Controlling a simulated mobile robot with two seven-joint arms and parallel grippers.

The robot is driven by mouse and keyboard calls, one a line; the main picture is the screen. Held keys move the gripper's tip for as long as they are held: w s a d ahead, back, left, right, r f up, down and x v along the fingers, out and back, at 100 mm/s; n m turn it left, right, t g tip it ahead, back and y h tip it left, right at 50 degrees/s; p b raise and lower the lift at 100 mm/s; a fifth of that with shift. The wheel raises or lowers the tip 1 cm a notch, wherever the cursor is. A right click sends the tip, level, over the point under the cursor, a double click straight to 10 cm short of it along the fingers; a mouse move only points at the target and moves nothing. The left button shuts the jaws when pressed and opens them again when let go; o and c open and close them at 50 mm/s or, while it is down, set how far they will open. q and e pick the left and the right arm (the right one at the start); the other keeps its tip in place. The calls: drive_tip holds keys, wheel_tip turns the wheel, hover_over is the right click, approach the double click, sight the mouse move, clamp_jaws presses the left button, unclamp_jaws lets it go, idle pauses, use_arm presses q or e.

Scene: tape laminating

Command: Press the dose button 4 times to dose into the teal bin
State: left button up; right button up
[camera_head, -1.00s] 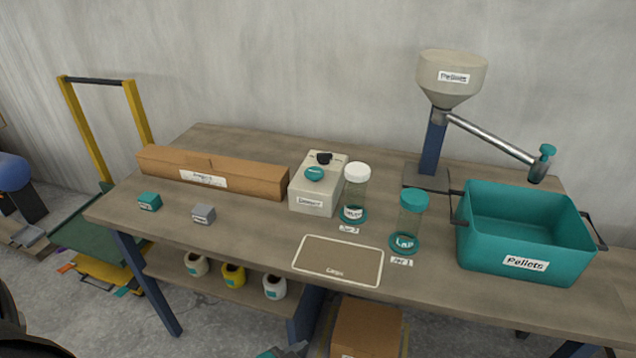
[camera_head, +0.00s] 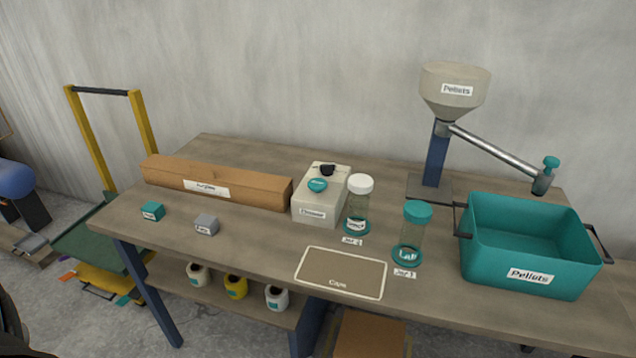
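The teal bin (camera_head: 532,278), labelled Pellets, stands at the right end of the table and its visible inside looks empty. The doser (camera_head: 322,198) is a pale box at the middle of the table, with a round teal button (camera_head: 318,185) and a black knob (camera_head: 327,170) on its top. A hopper (camera_head: 455,92) labelled Pellets stands on a blue post at the back right. Its metal tube (camera_head: 495,152) slopes down to a nozzle with a teal knob (camera_head: 551,163) above the bin's back edge. Neither of my grippers shows in the head view.
Two jars, one with a white cap (camera_head: 361,184) and one with a teal cap (camera_head: 417,211), stand between doser and bin. A Caps mat (camera_head: 340,272) lies in front.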

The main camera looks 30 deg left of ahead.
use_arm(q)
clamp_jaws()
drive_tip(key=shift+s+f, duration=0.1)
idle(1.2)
